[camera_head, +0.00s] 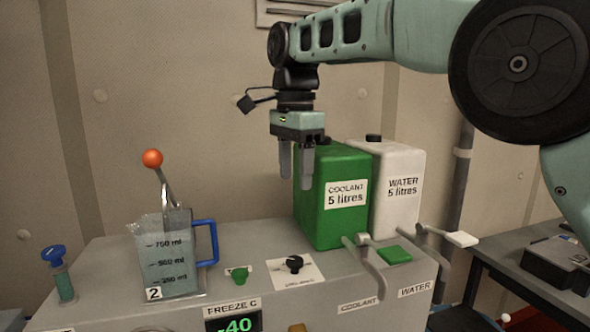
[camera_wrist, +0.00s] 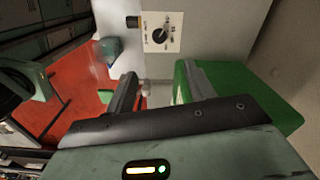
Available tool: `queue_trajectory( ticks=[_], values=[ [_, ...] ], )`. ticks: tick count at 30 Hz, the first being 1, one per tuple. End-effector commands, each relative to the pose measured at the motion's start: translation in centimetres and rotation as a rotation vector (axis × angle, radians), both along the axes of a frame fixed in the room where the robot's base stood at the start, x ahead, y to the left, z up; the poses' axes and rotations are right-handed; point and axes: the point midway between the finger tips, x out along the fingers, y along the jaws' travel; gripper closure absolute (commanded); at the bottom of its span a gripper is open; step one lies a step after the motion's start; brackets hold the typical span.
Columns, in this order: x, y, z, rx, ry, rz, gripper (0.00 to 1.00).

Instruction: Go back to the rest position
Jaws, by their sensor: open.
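My gripper (camera_head: 297,170) hangs from my arm with its fingers pointing down, in the air in front of the upper left of the green coolant container (camera_head: 325,213) in the head view. In the wrist view my gripper (camera_wrist: 152,93) shows two dark fingers set apart with nothing between them. The green container (camera_wrist: 245,95) lies to the right of the fingers there. Below my gripper in the head view are a black knob (camera_head: 294,263) on a white plate and a green knob (camera_head: 238,274). The knob plate also shows in the wrist view (camera_wrist: 160,32).
A white water container (camera_head: 398,195) stands right of the green one. Taps with green (camera_head: 394,255) and white (camera_head: 461,239) levers stick out in front.

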Motion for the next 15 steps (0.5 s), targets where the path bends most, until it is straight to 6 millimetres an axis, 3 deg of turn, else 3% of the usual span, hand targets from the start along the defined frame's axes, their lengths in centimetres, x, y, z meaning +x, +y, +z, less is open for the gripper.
queue_trajectory(
  ticks=[11, 15],
  values=[
    [0.0, 0.0, 0.1, 0.0, 0.0, 0.0, 0.46],
    [-1.0, -0.6, -1.6, 0.024, 0.016, 0.095, 0.46]
  ],
)
